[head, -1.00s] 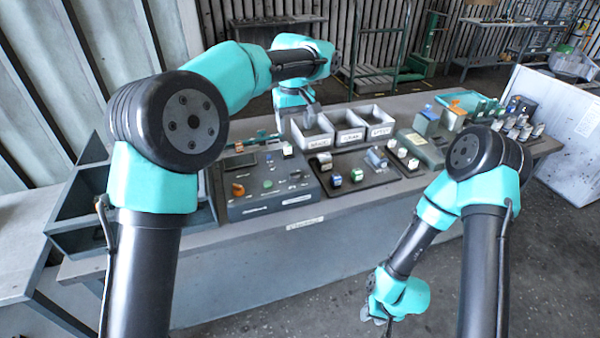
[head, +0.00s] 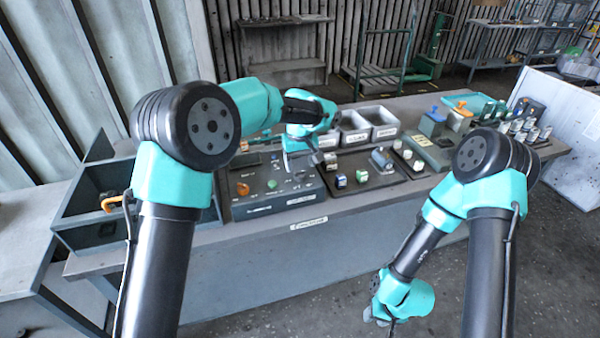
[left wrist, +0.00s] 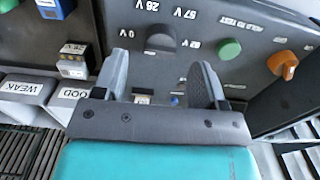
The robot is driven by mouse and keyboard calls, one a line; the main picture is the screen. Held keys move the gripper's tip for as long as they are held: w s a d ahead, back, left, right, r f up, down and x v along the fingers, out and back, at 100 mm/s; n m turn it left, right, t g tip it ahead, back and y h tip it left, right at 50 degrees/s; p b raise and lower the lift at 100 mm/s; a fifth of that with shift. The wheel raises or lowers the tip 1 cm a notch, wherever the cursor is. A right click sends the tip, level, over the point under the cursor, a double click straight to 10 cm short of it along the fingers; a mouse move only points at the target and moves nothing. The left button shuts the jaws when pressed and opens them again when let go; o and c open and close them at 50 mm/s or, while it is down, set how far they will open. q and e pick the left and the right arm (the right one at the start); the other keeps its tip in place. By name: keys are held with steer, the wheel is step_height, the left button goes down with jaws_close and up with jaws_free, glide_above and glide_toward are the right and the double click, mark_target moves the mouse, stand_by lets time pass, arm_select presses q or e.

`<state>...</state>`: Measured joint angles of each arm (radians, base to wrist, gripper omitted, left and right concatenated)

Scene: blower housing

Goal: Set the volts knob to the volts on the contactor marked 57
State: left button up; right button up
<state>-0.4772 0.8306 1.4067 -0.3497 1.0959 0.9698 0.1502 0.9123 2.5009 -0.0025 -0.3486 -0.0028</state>
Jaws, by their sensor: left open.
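The dark volts knob (left wrist: 160,38) is on the grey panel in the left wrist view. Upside-down marks 0 V, 26 V, 57 V and 82 V surround it; its pointer direction is unclear. My left gripper (left wrist: 160,84) is open and empty, its fingers apart on the near side of the knob. In the head view the left gripper (head: 302,168) is over the panel (head: 262,203) and hides part of it. Small block-shaped devices (head: 340,181) stand on a dark mat; I cannot read which is marked 57. My right gripper (head: 378,316) hangs low before the table, its jaws unclear.
A green button (left wrist: 229,48) and an orange knob (left wrist: 283,63) share the panel. Labelled bins (head: 383,132) stand behind the mat. A grey divided tray (head: 90,232) is at the left. More devices (head: 520,130) stand at the right end.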

mark_target(300, 171)
arm_select(q)
steer(key=shift+f, duration=2.05)
steer(key=shift+c, duration=0.2)
steer(key=c, duration=0.9)
